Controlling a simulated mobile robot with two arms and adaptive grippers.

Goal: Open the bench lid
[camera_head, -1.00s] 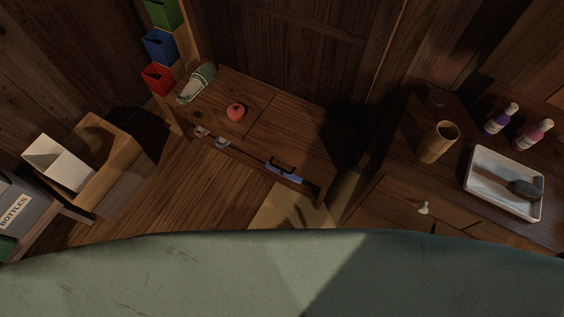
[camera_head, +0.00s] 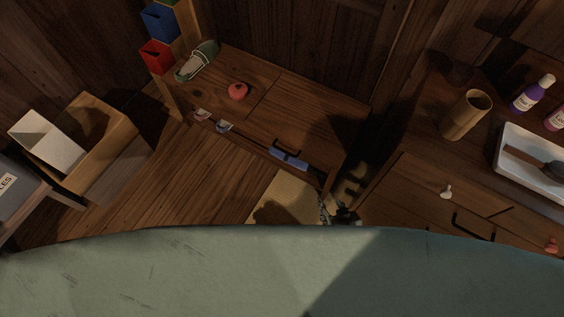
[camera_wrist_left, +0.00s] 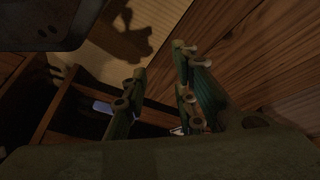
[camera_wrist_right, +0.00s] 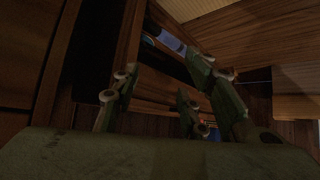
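The wooden bench (camera_head: 225,70) stands against the back wall in the head view, and a seam crosses its top. The right part of the top is the bench lid (camera_head: 322,112), lying flat and closed, with a dark handle (camera_head: 287,148) near its front edge. A green shoe (camera_head: 197,62) and a red round object (camera_head: 238,91) rest left of the seam. My right gripper (camera_head: 341,203) shows dimly, low beside the bench's right front corner, apart from the handle. It looks open and empty in the right wrist view (camera_wrist_right: 165,78). My left gripper (camera_wrist_left: 160,65) is open and empty in the left wrist view.
A blue item (camera_head: 289,160) shows at the bench front below the handle. A cabinet on the right holds a wooden cup (camera_head: 466,114), a white tray (camera_head: 510,167) and bottles (camera_head: 532,94). A wooden box (camera_head: 112,135) stands left.

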